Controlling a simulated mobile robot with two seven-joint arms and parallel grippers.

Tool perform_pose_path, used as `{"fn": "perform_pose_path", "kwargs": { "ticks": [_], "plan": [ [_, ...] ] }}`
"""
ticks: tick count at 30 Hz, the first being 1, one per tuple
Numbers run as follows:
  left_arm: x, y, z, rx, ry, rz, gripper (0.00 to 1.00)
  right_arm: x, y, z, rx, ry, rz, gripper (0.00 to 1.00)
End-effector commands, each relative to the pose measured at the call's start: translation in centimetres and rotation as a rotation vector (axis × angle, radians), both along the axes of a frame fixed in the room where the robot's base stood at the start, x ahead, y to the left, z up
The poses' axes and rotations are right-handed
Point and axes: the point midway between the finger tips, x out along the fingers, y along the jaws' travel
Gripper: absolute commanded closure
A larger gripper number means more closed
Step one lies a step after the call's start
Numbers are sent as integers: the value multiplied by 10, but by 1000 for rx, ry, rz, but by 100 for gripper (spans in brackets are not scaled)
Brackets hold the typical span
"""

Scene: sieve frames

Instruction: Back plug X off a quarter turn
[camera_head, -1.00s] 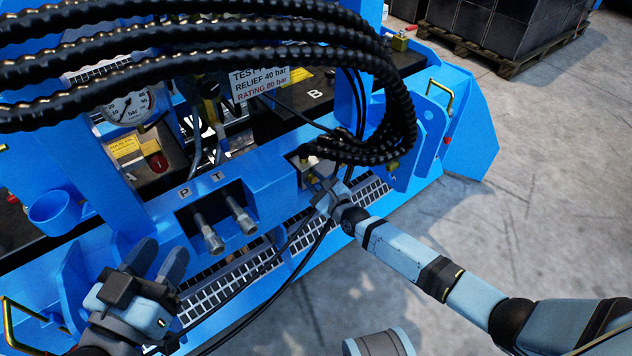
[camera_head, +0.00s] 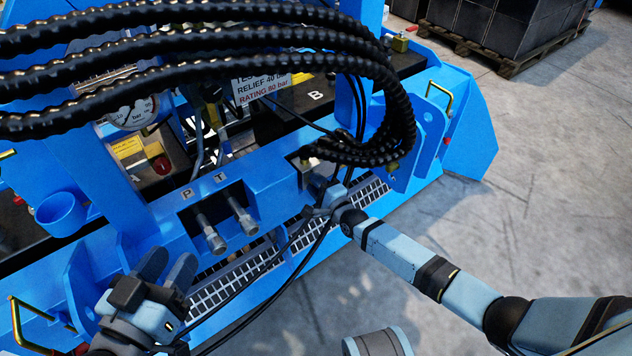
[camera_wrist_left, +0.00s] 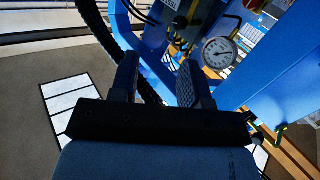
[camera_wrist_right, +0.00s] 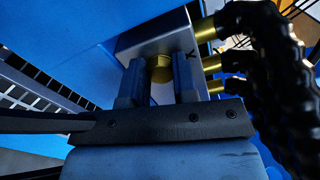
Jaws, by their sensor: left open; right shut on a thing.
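A brass plug (camera_wrist_right: 160,68) sits in the face of a silver block (camera_wrist_right: 158,42) in the right wrist view. In the head view my right gripper (camera_head: 318,186) reaches into the recess below the hose bundle; the plug is hidden there. My left gripper (camera_head: 168,266) is open and empty at lower left, in front of the blue frame. Its spread fingers also show in the left wrist view (camera_wrist_left: 160,80).
Black corrugated hoses (camera_head: 390,120) arch over the work area and run close beside my right gripper (camera_wrist_right: 265,70). Two P and T fittings (camera_head: 226,222) stick out between my grippers. A pressure gauge (camera_head: 133,112) is at left. Thin black cables hang below my right gripper.

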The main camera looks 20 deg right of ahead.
Motion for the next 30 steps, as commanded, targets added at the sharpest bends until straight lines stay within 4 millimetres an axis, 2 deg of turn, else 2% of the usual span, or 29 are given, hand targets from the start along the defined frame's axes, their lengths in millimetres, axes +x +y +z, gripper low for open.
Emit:
{"fn": "perform_pose_path", "kwargs": {
  "ticks": [18, 30],
  "plan": [
    [-10, -5, 5, -64, 82, 5, 57, 0, -1, -2, -516, -185, -1, 97],
    [-8, -5, 17, -85, 41, 17, 57, 0, -1, -3, -684, -248, -1, 97]
  ]
}}
